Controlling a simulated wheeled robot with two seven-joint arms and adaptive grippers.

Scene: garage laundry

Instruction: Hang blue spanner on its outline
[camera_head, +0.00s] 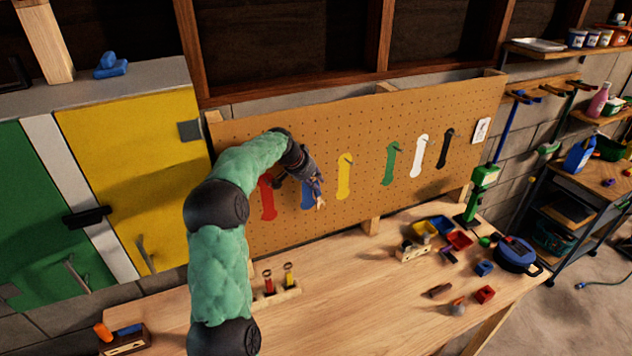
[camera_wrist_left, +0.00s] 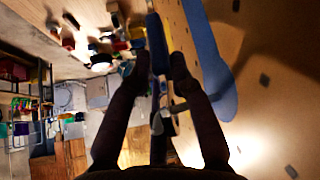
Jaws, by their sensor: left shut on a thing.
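My left gripper (camera_head: 306,174) is at the pegboard (camera_head: 370,170), in front of the blue outline (camera_head: 307,197), which it partly hides. It is shut on the blue spanner (camera_head: 318,188), of which only a small part shows in the head view. In the left wrist view the spanner (camera_wrist_left: 154,30) runs lengthwise between the two fingers (camera_wrist_left: 155,72). The blue outline (camera_wrist_left: 207,60) lies on the board just right of the spanner there, with a peg (camera_wrist_left: 180,106) near the fingers. A gap shows between spanner and board; whether the spanner touches the peg I cannot tell.
Red (camera_head: 268,202), yellow (camera_head: 344,178), green (camera_head: 390,164), white (camera_head: 419,156) and black (camera_head: 445,148) outlines flank the blue one. Below, the wooden workbench (camera_head: 350,290) holds a screwdriver rack (camera_head: 276,295), small bins (camera_head: 424,229) and a blue round case (camera_head: 515,254). The bench middle is clear.

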